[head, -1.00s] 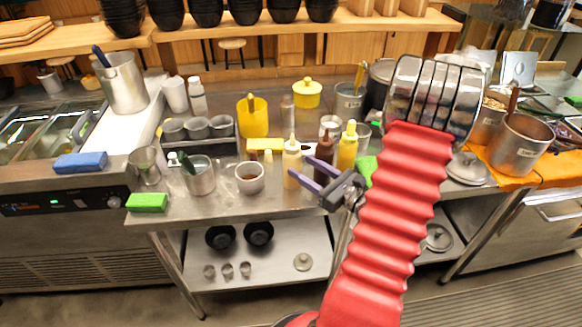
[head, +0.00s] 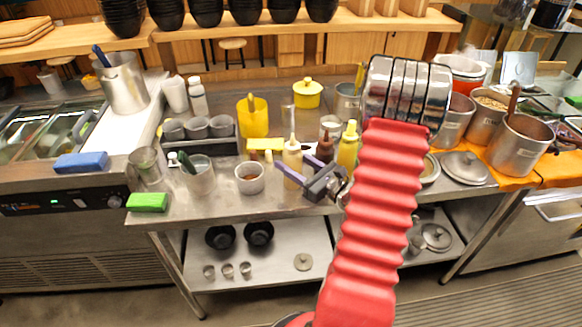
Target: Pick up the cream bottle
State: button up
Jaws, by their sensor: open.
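The cream bottle (head: 292,153) is a pale squeeze bottle with a narrow nozzle. It stands upright near the front middle of the steel counter. My gripper (head: 293,162) is open, with its two purple fingers pointing up and left at the bottle. In the picture one finger tip is at the bottle's lower left and the other is along its right side. The bottle shows between them, and I cannot tell whether either finger touches it. The fingers cover part of its lower body.
A dark brown bottle (head: 325,148) and a yellow bottle (head: 348,147) stand close on the right. A white cup (head: 250,186) of brown sauce stands close on the left. A yellow container (head: 253,122) is behind.

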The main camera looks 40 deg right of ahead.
aim_at(293, 134)
jog(key=shift+c, duration=0.4)
jog(key=c, duration=0.3)
jog(key=shift+r, duration=0.1)
jog(key=shift+r, duration=4.9)
jog(key=shift+o, duration=1)
jog(key=shift+c, duration=0.7)
